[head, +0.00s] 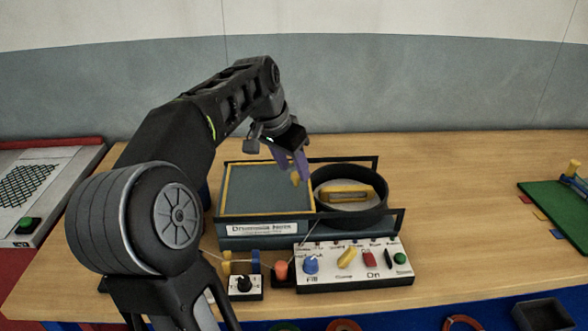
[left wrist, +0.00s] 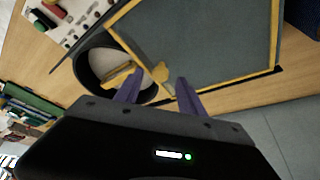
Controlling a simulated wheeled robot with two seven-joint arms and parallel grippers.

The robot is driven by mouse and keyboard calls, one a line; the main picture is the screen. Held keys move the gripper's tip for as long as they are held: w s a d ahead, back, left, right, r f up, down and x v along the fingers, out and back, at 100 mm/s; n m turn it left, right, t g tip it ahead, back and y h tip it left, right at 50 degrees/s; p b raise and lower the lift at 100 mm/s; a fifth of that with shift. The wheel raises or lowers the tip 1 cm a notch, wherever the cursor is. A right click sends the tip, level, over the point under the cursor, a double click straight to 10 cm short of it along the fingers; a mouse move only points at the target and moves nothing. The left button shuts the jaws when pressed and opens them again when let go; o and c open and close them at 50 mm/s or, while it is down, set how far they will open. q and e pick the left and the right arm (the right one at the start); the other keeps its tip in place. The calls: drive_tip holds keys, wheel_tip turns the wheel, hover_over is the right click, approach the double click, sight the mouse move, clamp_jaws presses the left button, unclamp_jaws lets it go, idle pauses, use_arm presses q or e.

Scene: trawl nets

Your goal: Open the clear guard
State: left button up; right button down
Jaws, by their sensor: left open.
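The clear guard (head: 265,190) appears to be the flat grey panel with a yellow frame, lying over the box labelled in black print. It also shows in the left wrist view (left wrist: 205,40). A yellow tab (head: 296,178) sits at its right edge, and the tab also shows in the left wrist view (left wrist: 160,73). My left gripper (head: 292,165) is open above that edge, its purple fingers pointing down. In the left wrist view its fingertips (left wrist: 157,86) lie either side of the tab; contact cannot be told. My right gripper is not in view.
A round black drum (head: 378,210) with a yellow bar inside stands right of the guard, between black rails. A white control panel (head: 355,275) with knobs and a smaller knob box (head: 245,294) stand in front. A green board (head: 555,210) lies far right. The wooden table (head: 460,190) between is clear.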

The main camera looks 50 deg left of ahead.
use_arm(q)
drive_tip(key=v, duration=0.6)
idle(0.5)
